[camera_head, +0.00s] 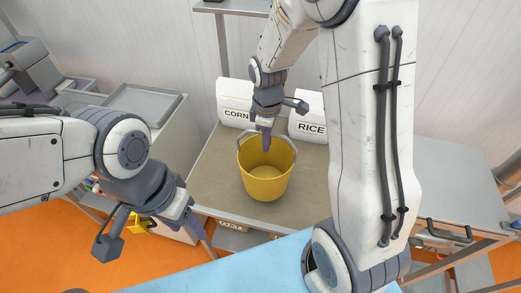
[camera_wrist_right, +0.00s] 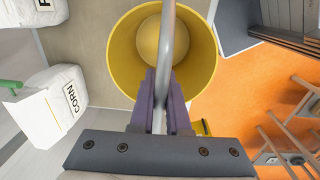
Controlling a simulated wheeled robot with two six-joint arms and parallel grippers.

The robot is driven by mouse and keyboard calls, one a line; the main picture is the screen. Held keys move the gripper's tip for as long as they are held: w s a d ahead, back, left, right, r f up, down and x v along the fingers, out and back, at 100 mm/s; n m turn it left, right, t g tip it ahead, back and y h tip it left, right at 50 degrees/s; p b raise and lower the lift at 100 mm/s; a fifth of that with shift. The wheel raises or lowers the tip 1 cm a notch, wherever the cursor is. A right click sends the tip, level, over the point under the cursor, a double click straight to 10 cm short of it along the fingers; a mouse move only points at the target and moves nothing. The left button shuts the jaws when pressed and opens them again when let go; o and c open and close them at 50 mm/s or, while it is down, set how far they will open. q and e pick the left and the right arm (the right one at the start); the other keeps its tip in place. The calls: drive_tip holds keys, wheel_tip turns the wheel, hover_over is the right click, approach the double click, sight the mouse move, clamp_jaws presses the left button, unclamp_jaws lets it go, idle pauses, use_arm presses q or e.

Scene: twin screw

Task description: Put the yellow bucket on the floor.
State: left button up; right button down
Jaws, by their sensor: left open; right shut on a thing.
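The yellow bucket (camera_head: 264,178) stands upright on, or just above, the brown-topped table (camera_head: 220,178); I cannot tell whether it touches. It is empty, with a grey metal handle raised over its rim. My right gripper (camera_head: 266,145) comes down from above and is shut on the handle. In the right wrist view the fingers (camera_wrist_right: 160,92) close around the handle bar, with the bucket (camera_wrist_right: 205,45) beyond them. My left gripper (camera_head: 160,238) is open and empty at the lower left, over the orange floor (camera_head: 60,240), apart from the bucket.
A CORN bag (camera_head: 235,103) and a RICE bag (camera_head: 308,128) stand behind the bucket. A cabinet with a grey tray (camera_head: 143,98) is to the left. A blue surface (camera_head: 240,270) lies in front. Orange floor is clear at the lower left.

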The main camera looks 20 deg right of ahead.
drive_tip(key=shift+w+a+f+p, duration=0.1)
drive_tip(key=shift+a+f+p, duration=0.15)
drive_tip(key=shift+f, duration=0.6)
drive_tip(key=shift+w+a+f+p, duration=0.15)
drive_tip(key=shift+a+f, duration=0.15)
drive_tip(key=shift+f, duration=0.55)
drive_tip(key=shift+w+a+f+p, duration=0.1)
drive_tip(key=shift+a+f+p, duration=0.15)
drive_tip(key=shift+f, duration=0.6)
drive_tip(key=c, duration=0.9)
unclamp_jaws()
drive_tip(key=shift+f, duration=0.1)
